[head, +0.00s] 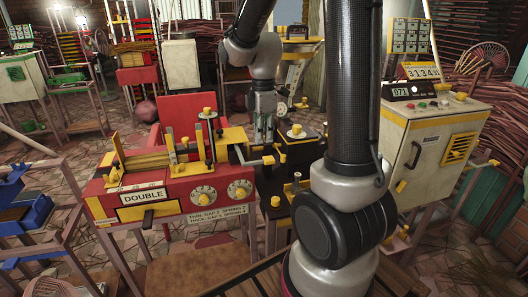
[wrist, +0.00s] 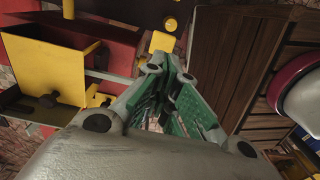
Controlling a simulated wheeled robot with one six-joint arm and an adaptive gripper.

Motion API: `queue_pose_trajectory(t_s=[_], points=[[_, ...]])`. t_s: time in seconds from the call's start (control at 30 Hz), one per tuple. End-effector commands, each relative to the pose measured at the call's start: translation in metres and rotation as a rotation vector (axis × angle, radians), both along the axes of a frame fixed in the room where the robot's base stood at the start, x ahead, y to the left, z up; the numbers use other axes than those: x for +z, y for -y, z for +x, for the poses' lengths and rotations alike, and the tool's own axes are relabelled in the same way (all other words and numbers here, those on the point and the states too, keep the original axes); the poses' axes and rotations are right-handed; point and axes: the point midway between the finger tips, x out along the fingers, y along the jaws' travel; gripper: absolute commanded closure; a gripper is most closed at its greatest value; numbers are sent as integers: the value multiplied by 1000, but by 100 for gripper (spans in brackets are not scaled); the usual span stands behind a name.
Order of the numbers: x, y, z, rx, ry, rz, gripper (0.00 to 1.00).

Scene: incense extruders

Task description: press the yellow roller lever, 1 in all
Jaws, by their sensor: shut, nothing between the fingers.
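My gripper (head: 263,138) points down at the right end of the red and yellow extruder marked DOUBLE (head: 145,197). It is shut and empty. In the wrist view its green-padded fingers (wrist: 169,64) come together near the middle. A yellow lever end (head: 268,160) on a dark arm lies just below and beside the fingertips in the head view. A yellow block (wrist: 162,42) shows just beyond the fingertips in the wrist view. I cannot tell whether the gripper touches either, or which yellow part is the roller lever.
A black unit with yellow knobs (head: 297,131) stands just right of the gripper. A beige control cabinet (head: 425,150) stands farther right. Upright posts (head: 208,135) rise from the extruder left of the gripper. A blue machine (head: 28,205) is at the far left.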

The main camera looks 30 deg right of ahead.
Motion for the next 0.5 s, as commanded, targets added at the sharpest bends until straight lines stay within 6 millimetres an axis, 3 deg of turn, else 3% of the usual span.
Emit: queue_pose_trajectory(t_s=[0.2, 0.5], points=[[-38, 0, -1, 0, -2, 1, 100], [-56, 0, -1, 0, 1, 0, 100]])
